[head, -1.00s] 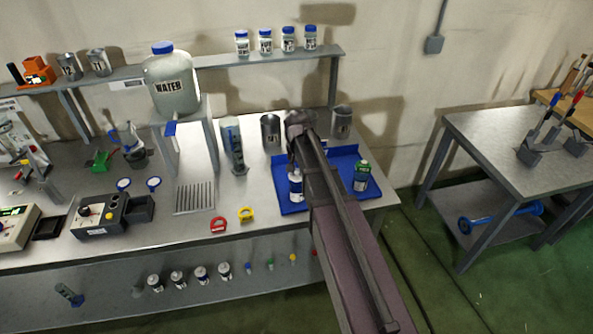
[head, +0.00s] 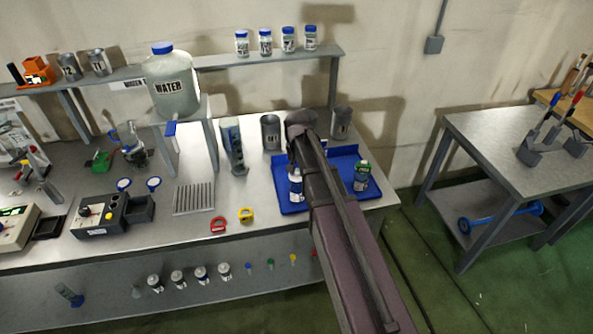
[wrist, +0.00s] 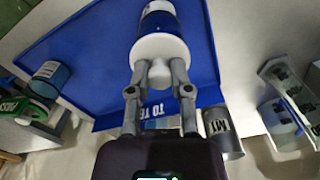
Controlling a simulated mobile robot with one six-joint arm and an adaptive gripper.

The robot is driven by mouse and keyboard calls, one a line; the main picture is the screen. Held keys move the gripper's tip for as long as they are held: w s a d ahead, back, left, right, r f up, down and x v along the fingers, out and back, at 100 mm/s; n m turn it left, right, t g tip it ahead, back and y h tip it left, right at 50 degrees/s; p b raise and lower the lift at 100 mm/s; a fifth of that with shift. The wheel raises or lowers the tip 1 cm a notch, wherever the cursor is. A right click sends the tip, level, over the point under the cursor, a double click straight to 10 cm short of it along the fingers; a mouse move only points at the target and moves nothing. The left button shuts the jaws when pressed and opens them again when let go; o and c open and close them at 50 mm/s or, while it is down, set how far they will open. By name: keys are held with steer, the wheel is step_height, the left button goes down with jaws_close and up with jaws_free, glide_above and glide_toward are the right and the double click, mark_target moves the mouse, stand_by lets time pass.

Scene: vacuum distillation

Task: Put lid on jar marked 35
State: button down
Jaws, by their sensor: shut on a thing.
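My gripper (wrist: 159,70) is shut on the knob of a white round lid (wrist: 160,47) in the wrist view. A white jar with a blue label (wrist: 160,22) is directly beyond the lid, in line with it. I cannot tell whether lid and jar touch or are slightly apart. In the head view this jar (head: 295,187) stands in the blue tray (head: 291,207), beside my arm, which hides the lid and fingers. The number on the jar is not readable.
A green-and-white container (head: 361,176) stands at the tray's right. Grey metal cans (head: 270,132) (head: 341,122) stand behind the tray. Several jars with blue tops (head: 265,42) are on the shelf. The bench front left of the tray holds a red ring (head: 218,225) and a yellow ring (head: 246,215).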

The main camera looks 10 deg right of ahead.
steer(key=shift+f+b, duration=0.5)
stand_by(1.2)
stand_by(0.5)
steer(key=shift+c, duration=2.3)
jaws_free()
steer(key=o, duration=0.5)
steer(key=shift+c, duration=0.2)
steer(key=shift+r, duration=0.1)
steer(key=shift+r+p, duration=3.45)
steer(key=shift+p, duration=0.1)
